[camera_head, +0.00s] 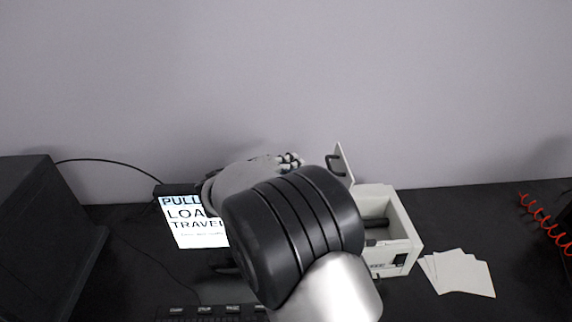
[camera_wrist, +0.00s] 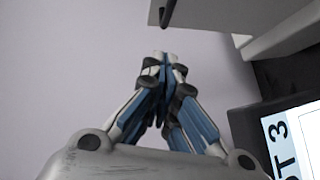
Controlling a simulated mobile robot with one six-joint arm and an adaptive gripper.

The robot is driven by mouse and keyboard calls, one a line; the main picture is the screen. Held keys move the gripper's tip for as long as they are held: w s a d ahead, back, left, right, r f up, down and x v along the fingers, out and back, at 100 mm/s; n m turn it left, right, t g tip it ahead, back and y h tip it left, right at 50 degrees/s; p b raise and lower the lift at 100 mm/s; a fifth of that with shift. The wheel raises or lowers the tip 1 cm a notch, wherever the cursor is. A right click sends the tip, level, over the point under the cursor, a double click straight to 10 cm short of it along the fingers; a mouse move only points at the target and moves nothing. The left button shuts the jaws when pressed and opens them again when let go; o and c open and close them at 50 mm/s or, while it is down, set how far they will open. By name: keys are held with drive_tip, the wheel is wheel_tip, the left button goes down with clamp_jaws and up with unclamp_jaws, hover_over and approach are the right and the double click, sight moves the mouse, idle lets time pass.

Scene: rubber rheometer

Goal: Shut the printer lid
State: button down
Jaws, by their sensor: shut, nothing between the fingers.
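The printer (camera_head: 402,215) is a white box on the dark bench, right of my arm in the head view. It is open at the top, with a dark roller inside. Its lid (camera_head: 343,163) stands up at the printer's left side, with a dark handle (camera_head: 335,164). My gripper (camera_head: 292,160) is shut and empty, just left of the raised lid and apart from it. In the wrist view my gripper's fingertips (camera_wrist: 165,56) meet, and the dark handle (camera_wrist: 167,12) shows just above them. Part of the white lid (camera_wrist: 205,14) is at the top right. My arm hides the printer's front left.
A screen (camera_head: 192,222) with large text stands left of my arm, a keyboard (camera_head: 210,313) in front. White sheets (camera_head: 459,272) lie right of the printer. A dark box (camera_head: 45,240) is at far left, a red coiled cord (camera_head: 545,218) at far right. The wall is behind.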

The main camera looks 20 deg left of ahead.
drive_tip(key=w+d+f, duration=0.2)
drive_tip(key=w+d, duration=0.2)
drive_tip(key=w, duration=0.1)
drive_tip(key=shift+w+d+f, duration=0.15)
drive_tip(key=shift+d+f, duration=0.05)
drive_tip(key=shift+d, duration=0.15)
